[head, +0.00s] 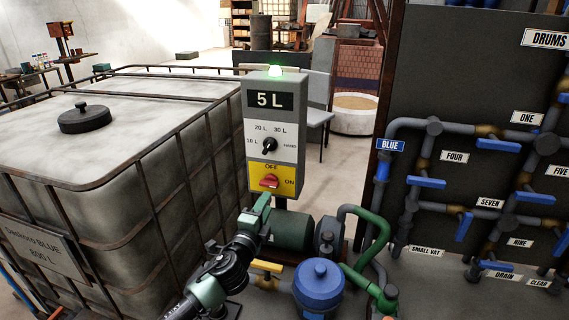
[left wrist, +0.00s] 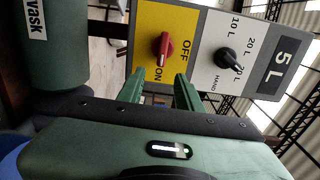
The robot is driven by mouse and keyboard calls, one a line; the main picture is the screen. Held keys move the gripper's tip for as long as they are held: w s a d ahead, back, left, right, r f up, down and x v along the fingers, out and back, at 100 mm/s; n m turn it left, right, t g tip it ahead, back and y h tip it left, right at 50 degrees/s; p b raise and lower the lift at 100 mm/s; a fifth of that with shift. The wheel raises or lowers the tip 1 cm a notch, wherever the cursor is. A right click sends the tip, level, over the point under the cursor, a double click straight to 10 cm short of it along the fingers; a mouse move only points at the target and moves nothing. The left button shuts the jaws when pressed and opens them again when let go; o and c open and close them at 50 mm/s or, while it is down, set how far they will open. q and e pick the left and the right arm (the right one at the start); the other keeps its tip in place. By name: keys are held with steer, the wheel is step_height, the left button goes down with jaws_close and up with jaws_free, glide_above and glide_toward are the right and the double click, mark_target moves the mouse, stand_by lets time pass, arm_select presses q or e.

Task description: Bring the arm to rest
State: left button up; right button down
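My left gripper (head: 262,205) is just below and in front of the grey control box (head: 249,130). In the left wrist view its two green fingers (left wrist: 161,88) are apart with nothing between them. The red switch (head: 269,181) on the yellow panel lies level, in line with ON; it also shows in the left wrist view (left wrist: 165,46), beyond the fingertips and apart from them. The black dial (head: 269,145) above it appears turned towards 30 L. My right gripper is out of view.
A large caged white tank (head: 150,140) fills the left. A green pump (head: 290,230), a blue round housing (head: 318,285) and green pipes stand close below the box. A dark board (head: 450,70) with pipes and blue valves is at the right. Open floor shows behind.

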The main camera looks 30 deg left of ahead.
arm_select(q)
steer(key=s+d+f+n+g, duration=0.3)
steer(key=s+f+n, duration=0.1)
steer(key=s+f, duration=0.25)
steer(key=s+d+f+n+g, duration=0.4)
steer(key=s+f+n, duration=0.15)
steer(key=s, duration=0.25)
steer(key=s+d+f+n+g+h, duration=0.2)
steer(key=s+d+f+g, duration=0.15)
steer(key=s+d, duration=0.45)
steer(key=s+d+f+n+g+h, duration=0.2)
steer(key=s+d+g, duration=0.15)
steer(key=s, duration=0.95)
step_height(320, 180, down, 25)
steer(key=s+g, duration=0.1)
steer(key=s+a+f+g, duration=0.1)
steer(key=s+a+f, duration=0.2)
steer(key=s+f, duration=1.3)
steer(key=shift+s+a+f+g, duration=0.2)
steer(key=shift+s+f+g, duration=0.1)
steer(key=shift+s+f, duration=0.15)
